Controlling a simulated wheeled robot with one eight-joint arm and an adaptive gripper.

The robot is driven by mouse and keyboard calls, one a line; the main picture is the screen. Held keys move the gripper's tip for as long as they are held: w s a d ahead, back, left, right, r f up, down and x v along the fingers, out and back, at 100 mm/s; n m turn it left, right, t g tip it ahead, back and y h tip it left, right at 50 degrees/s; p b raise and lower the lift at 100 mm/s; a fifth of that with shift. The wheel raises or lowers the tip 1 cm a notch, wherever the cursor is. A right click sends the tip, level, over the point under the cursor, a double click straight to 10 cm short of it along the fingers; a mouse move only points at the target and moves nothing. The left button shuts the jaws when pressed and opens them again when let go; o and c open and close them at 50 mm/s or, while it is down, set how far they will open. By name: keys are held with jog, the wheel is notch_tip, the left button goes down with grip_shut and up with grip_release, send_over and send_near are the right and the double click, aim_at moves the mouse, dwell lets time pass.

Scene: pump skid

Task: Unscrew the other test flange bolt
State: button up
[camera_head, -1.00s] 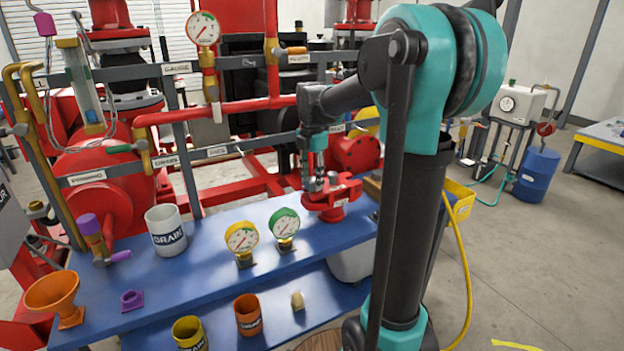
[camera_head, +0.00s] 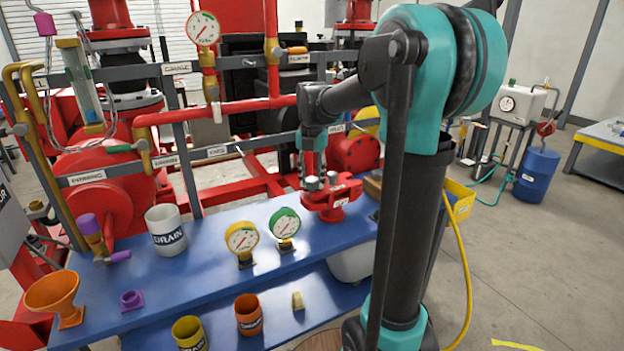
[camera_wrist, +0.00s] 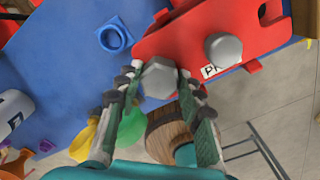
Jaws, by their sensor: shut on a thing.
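The red test flange (camera_head: 335,200) stands on the blue bench, carrying two grey hex-head bolts; it also fills the top right of the wrist view (camera_wrist: 205,28). My gripper (camera_wrist: 159,80) points down over the flange's left side, and it shows in the head view (camera_head: 314,172). Its fingers are shut on the near grey hex bolt (camera_wrist: 157,80), one on each side of the head. The other grey bolt (camera_wrist: 222,48) stands apart, to the right of the fingers in the wrist view. The held bolt's shank is hidden.
Two gauges, yellow (camera_head: 242,240) and green (camera_head: 285,224), stand left of the flange on the blue bench (camera_head: 205,262). A white drain cup (camera_head: 166,231) is farther left. Red pipes (camera_head: 215,111) run behind. A yellow bin (camera_head: 460,200) is right of my arm.

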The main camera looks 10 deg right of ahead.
jog(key=o, duration=1.3)
jog(key=shift+c, duration=0.2)
notch_tip(320, 180, up, 12)
